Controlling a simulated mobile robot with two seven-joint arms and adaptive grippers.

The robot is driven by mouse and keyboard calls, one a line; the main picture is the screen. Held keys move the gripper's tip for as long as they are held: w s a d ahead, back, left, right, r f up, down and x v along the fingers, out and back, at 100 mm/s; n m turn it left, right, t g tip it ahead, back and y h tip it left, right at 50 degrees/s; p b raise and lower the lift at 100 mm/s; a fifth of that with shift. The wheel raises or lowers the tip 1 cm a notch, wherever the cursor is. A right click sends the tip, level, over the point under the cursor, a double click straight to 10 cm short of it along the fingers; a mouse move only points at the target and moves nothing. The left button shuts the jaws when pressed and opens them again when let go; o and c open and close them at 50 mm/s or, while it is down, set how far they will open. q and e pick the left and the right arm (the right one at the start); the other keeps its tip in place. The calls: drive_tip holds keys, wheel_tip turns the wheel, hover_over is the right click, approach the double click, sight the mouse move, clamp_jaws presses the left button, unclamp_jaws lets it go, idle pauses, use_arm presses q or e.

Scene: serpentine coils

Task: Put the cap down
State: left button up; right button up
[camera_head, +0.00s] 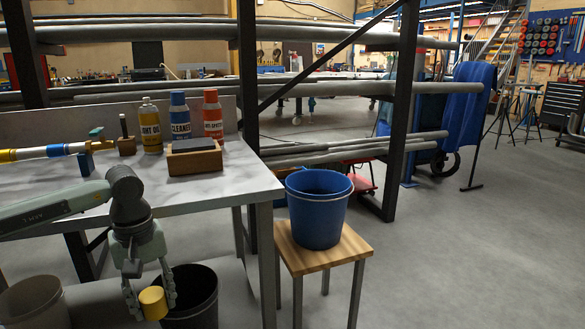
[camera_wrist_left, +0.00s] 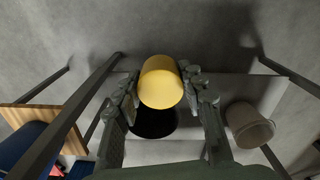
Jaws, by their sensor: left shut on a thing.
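The yellow cap (camera_head: 153,303) is held between the fingers of my left gripper (camera_head: 149,298), below the tabletop's height and in front of the table. In the left wrist view the cap (camera_wrist_left: 160,82) sits between both fingers (camera_wrist_left: 160,88), overlapping the opening of a black bucket (camera_wrist_left: 152,124). In the head view this black bucket (camera_head: 203,300) is just behind and to the right of the cap. The cap's height above the bucket is hard to tell. My right gripper is not in view.
A grey-beige bucket (camera_head: 35,303) stands left of the black one, on the lower shelf (camera_head: 90,297). A blue bucket (camera_head: 319,208) stands on a wooden stool (camera_head: 330,254) at right. The tabletop (camera_head: 225,188) carries bottles (camera_head: 181,118), a wooden block (camera_head: 195,160) and a pipe (camera_head: 35,152).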

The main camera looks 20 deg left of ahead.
use_arm(q)
drive_tip(key=w+d+m, duration=0.3)
drive_tip(key=d+m, duration=0.2)
drive_tip(key=d, duration=0.6)
drive_tip(key=w+d+m, duration=0.2)
drive_tip(key=d+m, duration=0.3)
drive_tip(key=d, duration=0.6)
drive_tip(key=shift+w+m, duration=0.4)
